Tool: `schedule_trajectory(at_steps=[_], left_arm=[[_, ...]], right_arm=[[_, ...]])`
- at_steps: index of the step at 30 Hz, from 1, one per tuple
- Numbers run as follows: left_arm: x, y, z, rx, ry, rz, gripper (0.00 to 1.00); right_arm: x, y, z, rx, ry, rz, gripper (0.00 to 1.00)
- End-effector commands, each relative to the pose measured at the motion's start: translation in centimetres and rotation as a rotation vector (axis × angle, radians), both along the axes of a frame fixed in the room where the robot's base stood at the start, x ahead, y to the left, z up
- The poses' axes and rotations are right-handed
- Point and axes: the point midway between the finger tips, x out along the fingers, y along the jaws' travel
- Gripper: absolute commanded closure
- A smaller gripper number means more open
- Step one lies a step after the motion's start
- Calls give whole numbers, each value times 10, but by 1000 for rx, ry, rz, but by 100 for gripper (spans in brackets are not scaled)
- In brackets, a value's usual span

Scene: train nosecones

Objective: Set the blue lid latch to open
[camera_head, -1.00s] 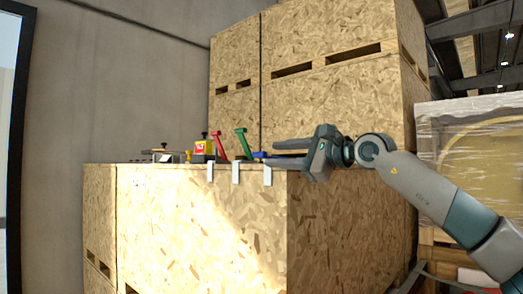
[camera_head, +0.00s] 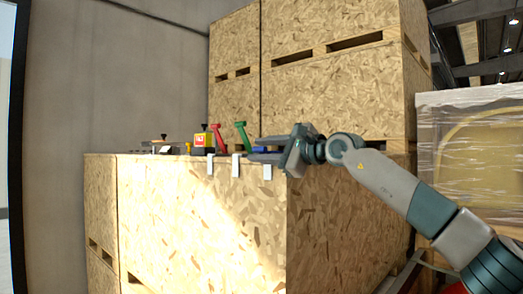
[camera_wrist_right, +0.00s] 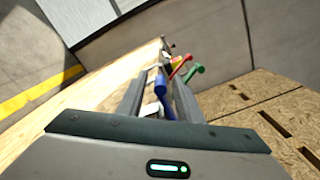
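The blue latch (camera_head: 258,150) lies low at the right end of the row on the crate's top, mostly hidden behind my right gripper's fingers in the head view. In the right wrist view the blue latch (camera_wrist_right: 160,88) shows between the two fingers, with a pale bracket below it. My right gripper (camera_head: 256,148) is open and reaches in from the right at the crate's top edge. In the right wrist view the gripper (camera_wrist_right: 160,78) has clear gaps beside the latch, so no grip shows. My left gripper is not in view.
A green latch (camera_head: 241,135) and a red latch (camera_head: 219,137) stand raised just left of the blue one. White brackets (camera_head: 235,168) hang over the edge of the wooden crate (camera_head: 190,215). Taller crates (camera_head: 335,95) rise behind.

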Motion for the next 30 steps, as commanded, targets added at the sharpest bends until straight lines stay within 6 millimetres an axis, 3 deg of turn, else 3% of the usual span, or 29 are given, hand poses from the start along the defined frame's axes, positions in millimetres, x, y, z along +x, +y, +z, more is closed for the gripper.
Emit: schedule_trajectory(at_steps=[2, 5, 6, 20, 30], left_arm=[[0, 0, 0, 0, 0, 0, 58], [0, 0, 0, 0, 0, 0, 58], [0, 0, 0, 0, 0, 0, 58], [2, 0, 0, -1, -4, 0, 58], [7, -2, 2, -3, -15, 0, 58]], right_arm=[[0, 0, 0, 0, 0, 0, 72], [0, 0, 0, 0, 0, 0, 96], [0, 0, 0, 0, 0, 0, 100], [0, 0, 5, 31, 31, 0, 100], [3, -3, 25, 169, 167, 0, 100]])
